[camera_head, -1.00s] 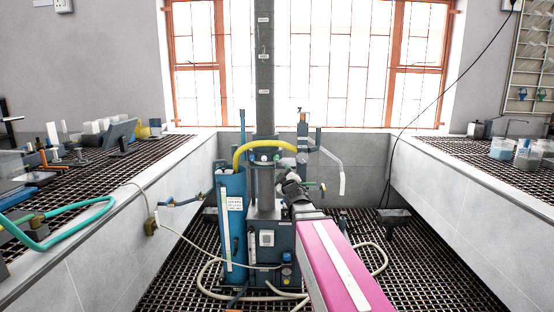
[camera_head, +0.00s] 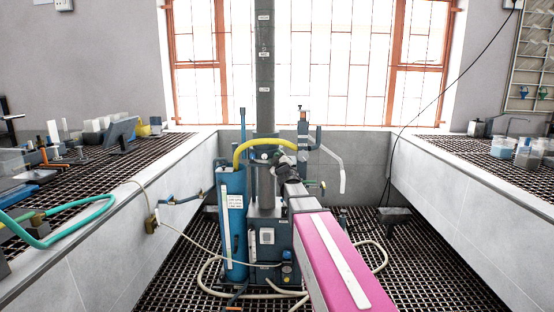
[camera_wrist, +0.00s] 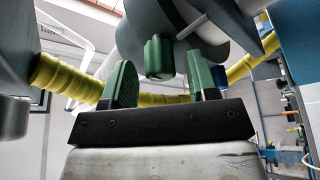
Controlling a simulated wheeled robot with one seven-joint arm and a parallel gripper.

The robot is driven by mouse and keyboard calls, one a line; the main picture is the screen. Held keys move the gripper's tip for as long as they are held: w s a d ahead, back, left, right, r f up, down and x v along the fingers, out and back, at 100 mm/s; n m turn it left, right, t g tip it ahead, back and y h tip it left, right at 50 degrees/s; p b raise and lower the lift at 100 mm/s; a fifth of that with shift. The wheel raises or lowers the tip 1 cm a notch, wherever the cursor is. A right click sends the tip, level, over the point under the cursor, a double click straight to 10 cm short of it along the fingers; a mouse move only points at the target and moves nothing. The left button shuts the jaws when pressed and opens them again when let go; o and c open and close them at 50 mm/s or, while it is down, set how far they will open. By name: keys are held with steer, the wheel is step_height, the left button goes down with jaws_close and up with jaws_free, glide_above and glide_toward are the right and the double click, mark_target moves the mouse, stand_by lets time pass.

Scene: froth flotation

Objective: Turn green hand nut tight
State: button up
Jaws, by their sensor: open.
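The green hand nut (camera_wrist: 158,57) shows in the wrist view, hanging under a large grey round part (camera_wrist: 185,25). My gripper (camera_wrist: 160,67) is open, with one green finger on each side of the nut in the picture. Gaps show between the nut and both fingers, and nothing is held. The nut seems to lie near or just past the fingertips; its exact depth is hard to tell. In the head view my pink arm reaches to the machine's column (camera_head: 265,95), and the wrist hides the gripper and the nut.
A yellow hose (camera_head: 262,143) curves round the column and also crosses behind my fingers in the wrist view (camera_wrist: 65,80). A blue cylinder (camera_head: 231,225) stands left of the column. A white bent handle (camera_head: 338,168) is at right. Benches flank both sides.

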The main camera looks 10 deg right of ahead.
steer(key=c, duration=0.9)
steer(key=shift+c, duration=0.2)
steer(key=shift+m, duration=0.4)
steer(key=shift+a+m+g+h, duration=0.1)
steer(key=shift+m+h, duration=1.7)
steer(key=shift+m, duration=1.75)
steer(key=shift+a+m+g+h, duration=0.1)
steer(key=shift+m+h, duration=1.7)
steer(key=shift+m, duration=1.7)
steer(key=shift+m+g+h, duration=0.1)
steer(key=shift+m+h, duration=1.7)
steer(key=shift+m, duration=1.75)
